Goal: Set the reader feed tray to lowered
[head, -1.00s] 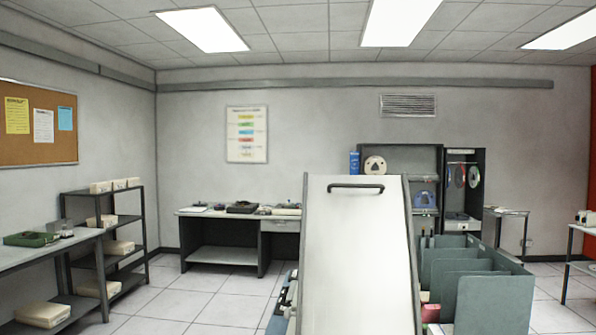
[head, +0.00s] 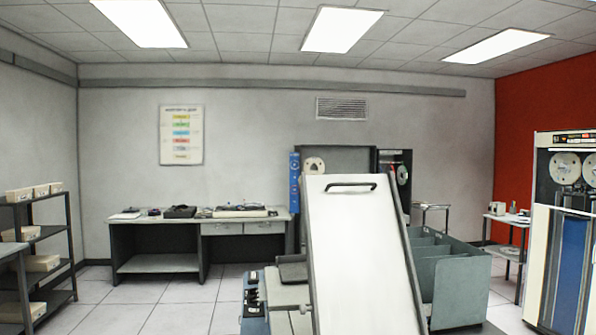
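A tall white panel (head: 358,255) with a black handle (head: 351,185) at its top edge stands tilted up in the middle of the head view. It rises from a machine with a blue-grey body (head: 255,318) and a row of dark keys (head: 252,292). I cannot tell for sure whether this panel is the reader feed tray or a cover. A small dark tray-like part (head: 292,271) lies just left of the panel, partly hidden by it. The panel's lower end is cut off by the frame. Neither of my grippers is in view.
A grey divided bin (head: 458,290) stands close to the right of the panel. A desk (head: 158,263) is against the back wall, shelves (head: 38,268) at the left. A tape cabinet (head: 540,230) stands at the right. Open tiled floor (head: 150,300) lies at the front left.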

